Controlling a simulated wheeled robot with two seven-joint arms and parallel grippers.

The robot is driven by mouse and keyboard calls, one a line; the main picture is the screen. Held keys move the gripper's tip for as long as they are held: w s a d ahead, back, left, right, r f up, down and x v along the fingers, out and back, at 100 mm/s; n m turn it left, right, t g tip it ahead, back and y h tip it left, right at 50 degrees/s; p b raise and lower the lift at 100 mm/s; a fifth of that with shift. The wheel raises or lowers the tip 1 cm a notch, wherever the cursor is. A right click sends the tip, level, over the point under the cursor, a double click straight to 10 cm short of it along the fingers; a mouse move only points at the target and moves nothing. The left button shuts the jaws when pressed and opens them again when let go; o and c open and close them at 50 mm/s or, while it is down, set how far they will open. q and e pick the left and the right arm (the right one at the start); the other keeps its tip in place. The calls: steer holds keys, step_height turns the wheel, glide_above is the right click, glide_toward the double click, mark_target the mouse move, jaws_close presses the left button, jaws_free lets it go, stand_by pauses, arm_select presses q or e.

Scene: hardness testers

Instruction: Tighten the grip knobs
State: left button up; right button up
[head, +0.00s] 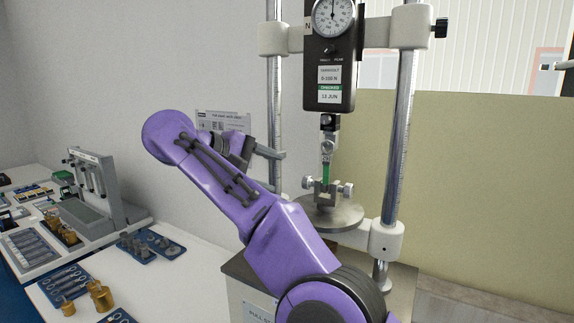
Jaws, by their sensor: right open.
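The test stand carries a black force gauge (330,52) with a round dial. Below it hangs a small upper grip (329,123), and a green strip (326,170) runs down from it into the lower grip (325,190). The lower grip has a knob on its left side (308,183) and a knob on its right side (346,189). It stands on a round metal plate (330,214). My right gripper (270,153) is open beside the left column, left of the grips and apart from the knobs. My purple forearm hides part of it. My left gripper is out of view.
Two upright steel columns (397,140) flank the grips closely. A white bench at left holds a grey rack (95,185), blue trays (150,245) and brass weights (101,296). A labelled sign (222,121) stands behind my arm. A beige panel (480,190) is at right.

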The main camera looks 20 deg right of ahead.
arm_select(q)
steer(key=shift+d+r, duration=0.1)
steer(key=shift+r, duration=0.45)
arm_select(e)
steer(key=shift+s+a+r, duration=0.2)
steer(key=shift+a+r, duration=0.05)
steer(key=shift+a, duration=0.1)
